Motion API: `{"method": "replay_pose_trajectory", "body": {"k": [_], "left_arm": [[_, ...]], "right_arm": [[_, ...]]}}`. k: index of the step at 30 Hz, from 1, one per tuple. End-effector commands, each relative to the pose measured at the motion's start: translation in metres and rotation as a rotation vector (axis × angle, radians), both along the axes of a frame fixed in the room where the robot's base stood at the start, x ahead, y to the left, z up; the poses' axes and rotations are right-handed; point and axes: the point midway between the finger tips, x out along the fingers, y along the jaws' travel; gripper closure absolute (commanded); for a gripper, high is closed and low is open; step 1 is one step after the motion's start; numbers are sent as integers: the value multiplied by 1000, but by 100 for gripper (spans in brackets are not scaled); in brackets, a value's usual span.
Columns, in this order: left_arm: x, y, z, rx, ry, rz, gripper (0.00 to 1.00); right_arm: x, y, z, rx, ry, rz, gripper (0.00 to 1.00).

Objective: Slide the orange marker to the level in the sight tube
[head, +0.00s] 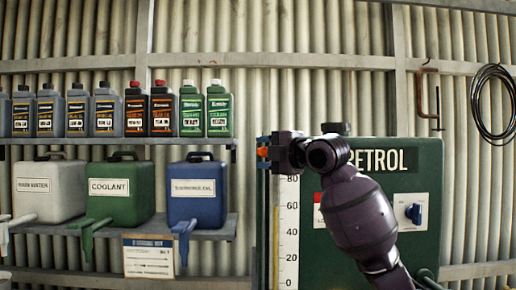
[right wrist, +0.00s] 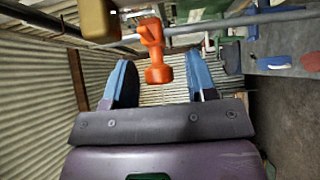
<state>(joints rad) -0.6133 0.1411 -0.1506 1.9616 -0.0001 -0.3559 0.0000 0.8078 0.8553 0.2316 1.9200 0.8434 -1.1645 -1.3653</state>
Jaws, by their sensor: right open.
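The green PETROL tank (head: 350,150) stands at the right of the head view, with a white scale (head: 289,225) along its left part, numbered from 0 up to 80. The orange marker (head: 264,152) is near the top of the scale, above the 80. My right gripper (head: 263,151) is there, open, with its blue fingers around the marker. In the right wrist view the marker (right wrist: 155,60) sits between the spread fingers, with gaps on both sides. My left gripper is out of view.
A shelf at left holds several oil bottles (head: 105,112). Below stand a white can (head: 48,190), a green coolant can (head: 122,188) and a blue can (head: 196,190). A black cable coil (head: 492,100) hangs at right.

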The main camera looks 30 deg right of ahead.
Motion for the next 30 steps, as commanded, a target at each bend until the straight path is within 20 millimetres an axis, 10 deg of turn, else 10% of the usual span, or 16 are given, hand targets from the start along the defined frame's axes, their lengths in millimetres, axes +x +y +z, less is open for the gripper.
{"method": "replay_pose_trajectory", "body": {"k": [17,27,30], "left_arm": [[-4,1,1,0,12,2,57],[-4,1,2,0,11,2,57],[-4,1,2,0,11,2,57]], "right_arm": [[23,5,0,1,0,0,48],[23,5,0,1,-1,0,99],[23,5,0,1,-1,0,100]]}}
